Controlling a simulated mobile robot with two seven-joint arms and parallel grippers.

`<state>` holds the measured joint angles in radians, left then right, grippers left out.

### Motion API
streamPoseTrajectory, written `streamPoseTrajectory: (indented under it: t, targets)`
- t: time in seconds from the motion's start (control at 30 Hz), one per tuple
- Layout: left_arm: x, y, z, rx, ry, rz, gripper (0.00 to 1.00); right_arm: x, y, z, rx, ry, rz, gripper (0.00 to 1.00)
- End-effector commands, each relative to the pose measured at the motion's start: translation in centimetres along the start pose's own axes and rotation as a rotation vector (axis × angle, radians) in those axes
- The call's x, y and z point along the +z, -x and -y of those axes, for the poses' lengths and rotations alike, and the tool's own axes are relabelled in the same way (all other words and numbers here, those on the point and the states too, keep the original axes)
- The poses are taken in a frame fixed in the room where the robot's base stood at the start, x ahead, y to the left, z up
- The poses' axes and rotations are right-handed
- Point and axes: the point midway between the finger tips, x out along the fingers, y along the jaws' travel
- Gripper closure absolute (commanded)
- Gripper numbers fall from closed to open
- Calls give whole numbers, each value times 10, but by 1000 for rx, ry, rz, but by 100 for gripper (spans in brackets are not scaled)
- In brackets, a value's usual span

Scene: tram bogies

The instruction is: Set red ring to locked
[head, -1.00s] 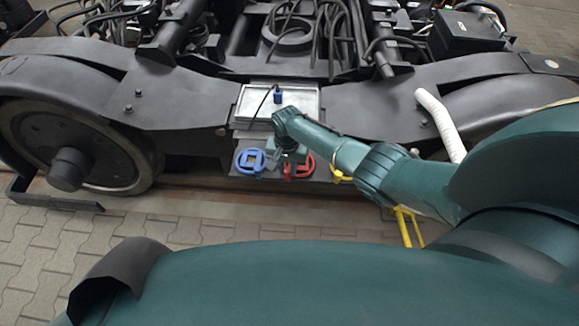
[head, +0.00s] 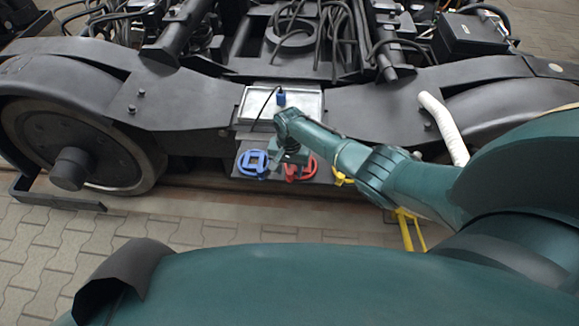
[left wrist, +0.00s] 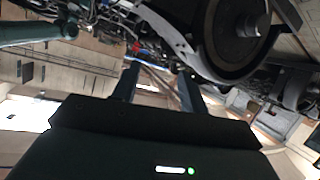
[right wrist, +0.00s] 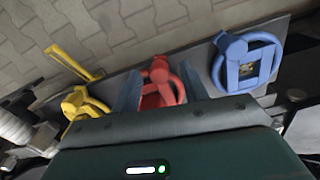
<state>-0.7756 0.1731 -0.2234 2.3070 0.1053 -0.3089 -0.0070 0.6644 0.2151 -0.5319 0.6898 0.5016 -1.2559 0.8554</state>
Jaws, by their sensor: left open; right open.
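The red ring (head: 309,168) is the middle one of three coloured rings on a dark plate at the bogie's side, partly covered by my right gripper (head: 290,160). In the right wrist view the red ring (right wrist: 160,70) has a raised red handle and lies between the two spread fingers of my right gripper (right wrist: 159,88). The fingers are open around it; whether they touch it I cannot tell. My left gripper (left wrist: 158,88) is open and empty, with the bogie and a wheel beyond it, well away from the rings.
The blue ring (head: 252,164) is left of the red one and the yellow ring (head: 342,177) is right of it. A metal tray (head: 257,104) with a blue plug (head: 281,99) sits above. A yellow bracket (head: 408,228) and white hose (head: 443,128) are to the right.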

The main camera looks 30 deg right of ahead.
Motion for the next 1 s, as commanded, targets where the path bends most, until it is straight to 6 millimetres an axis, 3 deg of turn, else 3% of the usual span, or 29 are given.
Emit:
streamPoseTrajectory:
  t: [0.17,0.5,0.7,1.0]
  targets:
    - [-6,3,-2,2,6,8,56,0,14,0,-2,1,-1,56]
    - [0,-13,-12,32,36,115,56,0,88,0,-2,1,-2,56]
    - [-2,-11,-12,28,18,127,56,0,119,0,-1,0,-1,56]
    - [-3,-10,-11,25,8,128,56,0,132,0,0,-1,0,56]
